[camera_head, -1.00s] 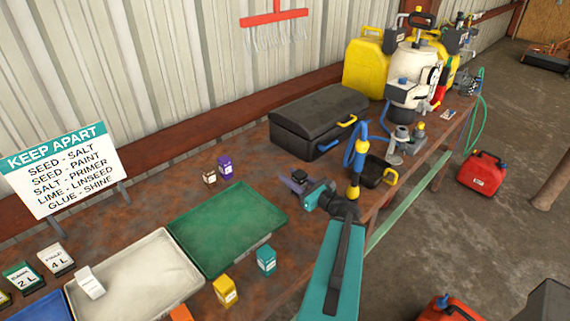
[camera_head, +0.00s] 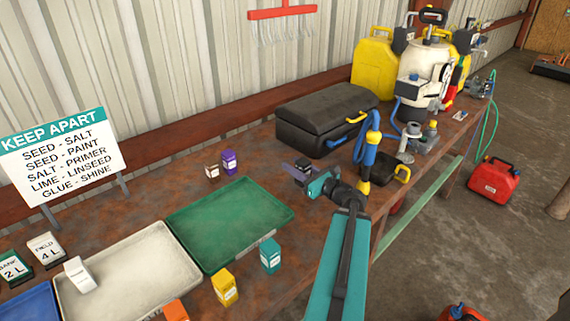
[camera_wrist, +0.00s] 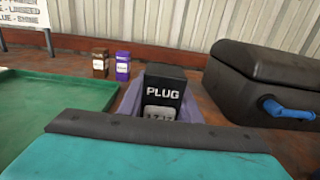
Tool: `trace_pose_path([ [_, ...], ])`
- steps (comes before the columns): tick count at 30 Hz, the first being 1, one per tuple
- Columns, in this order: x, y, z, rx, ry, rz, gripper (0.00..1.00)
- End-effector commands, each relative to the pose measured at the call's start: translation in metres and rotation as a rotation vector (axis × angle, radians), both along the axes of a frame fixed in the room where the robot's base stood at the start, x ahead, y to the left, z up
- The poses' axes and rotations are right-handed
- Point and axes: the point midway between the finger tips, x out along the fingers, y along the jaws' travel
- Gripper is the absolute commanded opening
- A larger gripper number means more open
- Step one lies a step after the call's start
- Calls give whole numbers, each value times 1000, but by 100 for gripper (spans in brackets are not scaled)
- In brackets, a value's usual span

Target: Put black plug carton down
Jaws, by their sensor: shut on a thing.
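The black plug carton (camera_wrist: 163,92) stands upright between the purple-grey fingers of my gripper (camera_wrist: 160,108) in the wrist view, its "PLUG" label facing the camera. My gripper is shut on it. In the head view my gripper (camera_head: 299,172) is over the table between the green tray and the black toolbox, and the carton's dark top (camera_head: 303,165) shows small between the fingers. I cannot tell whether its base touches the table.
A brown carton (camera_head: 212,171) and a purple carton (camera_head: 229,162) stand behind the green tray (camera_head: 180,222). The black toolbox (camera_head: 325,112) is right of them. Teal (camera_head: 270,256) and yellow (camera_head: 225,287) cartons stand at the front. Bare table lies between tray and toolbox.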

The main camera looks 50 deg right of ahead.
Motion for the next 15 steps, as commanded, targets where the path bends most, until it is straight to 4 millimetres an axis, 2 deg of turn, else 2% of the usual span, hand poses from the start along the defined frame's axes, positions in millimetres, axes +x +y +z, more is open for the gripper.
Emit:
trace_pose_path([
  [15, 11, -5, -3, -2, -1, 0, 8],
])
